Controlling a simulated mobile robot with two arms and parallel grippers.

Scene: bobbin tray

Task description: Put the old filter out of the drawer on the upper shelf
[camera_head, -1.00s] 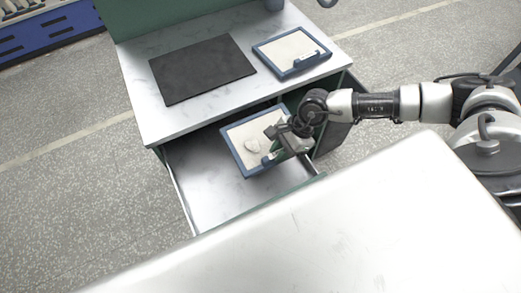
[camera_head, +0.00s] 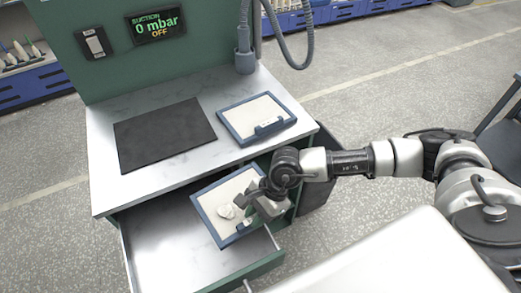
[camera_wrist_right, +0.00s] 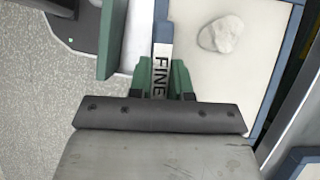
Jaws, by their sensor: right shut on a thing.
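The old filter (camera_head: 211,200) is a blue-framed panel with a cream face and a pale lump on it. It lies over the back right of the open drawer (camera_head: 160,240); I cannot tell whether it touches the drawer floor. My right gripper (camera_head: 249,207) is shut on the filter's front tab. In the right wrist view, my green fingertips (camera_wrist_right: 163,78) pinch the tab marked FINE, with the filter's cream face (camera_wrist_right: 262,50) behind. The worktop (camera_head: 205,150) above the drawer may be the upper shelf; I cannot tell. My left gripper is out of view.
Another blue-framed filter (camera_head: 250,112) lies at the worktop's right. A black mat (camera_head: 165,133) lies at its left. A hose holder (camera_head: 244,55) and a display (camera_head: 158,27) reading 0 mbar OFF are at the back. A pale surface (camera_head: 390,260) is in front.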

